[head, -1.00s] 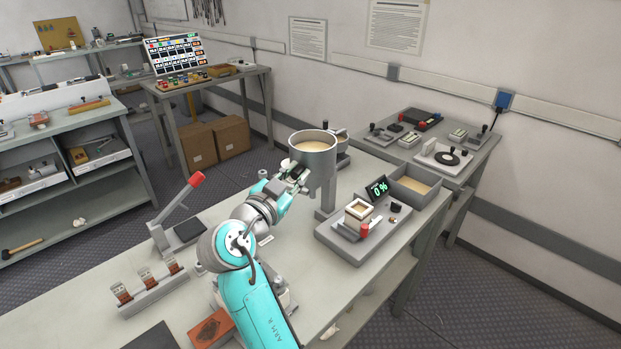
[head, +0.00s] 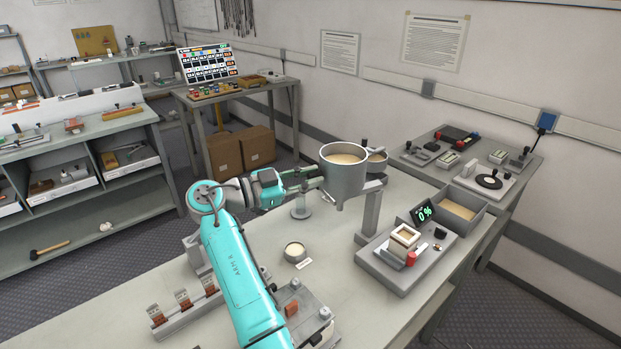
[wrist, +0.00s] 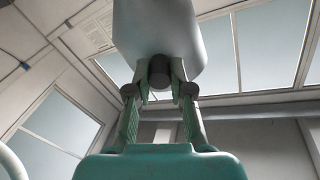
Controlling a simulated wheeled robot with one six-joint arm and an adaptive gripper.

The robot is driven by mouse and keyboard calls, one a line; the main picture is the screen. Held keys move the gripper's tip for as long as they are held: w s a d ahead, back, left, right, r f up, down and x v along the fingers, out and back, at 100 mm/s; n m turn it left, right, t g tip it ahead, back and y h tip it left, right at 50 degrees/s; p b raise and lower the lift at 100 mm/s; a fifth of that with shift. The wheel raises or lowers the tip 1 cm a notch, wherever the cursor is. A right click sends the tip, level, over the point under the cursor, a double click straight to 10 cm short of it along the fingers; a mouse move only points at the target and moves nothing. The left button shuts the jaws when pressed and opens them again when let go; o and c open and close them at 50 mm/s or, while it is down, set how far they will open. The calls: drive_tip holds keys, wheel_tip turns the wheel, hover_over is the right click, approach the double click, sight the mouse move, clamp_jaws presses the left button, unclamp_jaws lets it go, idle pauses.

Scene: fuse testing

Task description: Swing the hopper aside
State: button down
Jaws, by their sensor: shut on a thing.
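The hopper (head: 344,180) is a grey round cup filled with pale grain, in the middle of the head view. It is held at the top of a grey post (head: 371,212) on the bench. My gripper (head: 314,184) is at the hopper's left side. In the wrist view my gripper (wrist: 158,82) has its two fingers on either side of a dark round knob (wrist: 158,71) below the hopper's grey wall (wrist: 158,25). It is shut on this knob; the exact contact is partly hidden.
A scale unit (head: 385,275) reading 0 % stands right of the post, with a small square cup on it. A round dish (head: 294,250) and a fuse rack (head: 188,310) are at the front left.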

drive_tip(key=shift+w, duration=0.15)
drive_tip(key=c, duration=1)
unclamp_jaws()
drive_tip(key=shift+w+f, duration=0.1)
drive_tip(key=shift+c, duration=0.2)
drive_tip(key=v, duration=1.2)
